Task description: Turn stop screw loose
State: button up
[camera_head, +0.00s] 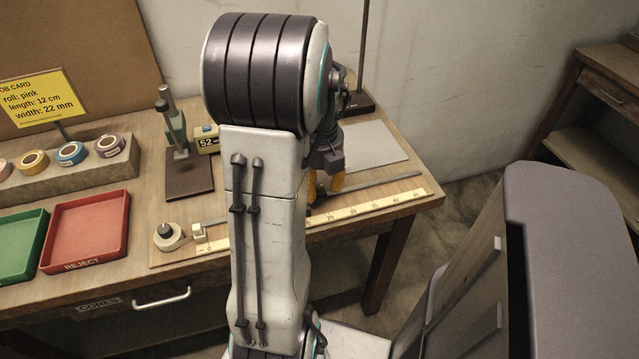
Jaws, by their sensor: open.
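My gripper (324,186) is seen past my own arm, low over the measuring rail at the table's right half. Its yellow fingers are apart and point down, partly hidden by the arm. The metal rail (385,184) runs beside a cream ruler strip (372,204) with a printed scale. The stop and its screw cannot be made out; the arm and gripper cover that stretch of rail. I cannot tell whether the fingers touch anything.
A tape roll (168,237) sits at the ruler's left end. A red REJECT tray (87,230), a green tray (18,245), a block of tape rolls (70,172) and a yellow job card (42,97) are at left. A grey sheet (372,143) lies behind the rail.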

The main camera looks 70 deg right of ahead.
aim_at(320, 186)
notch_tip(320, 186, up, 12)
dwell(0.8)
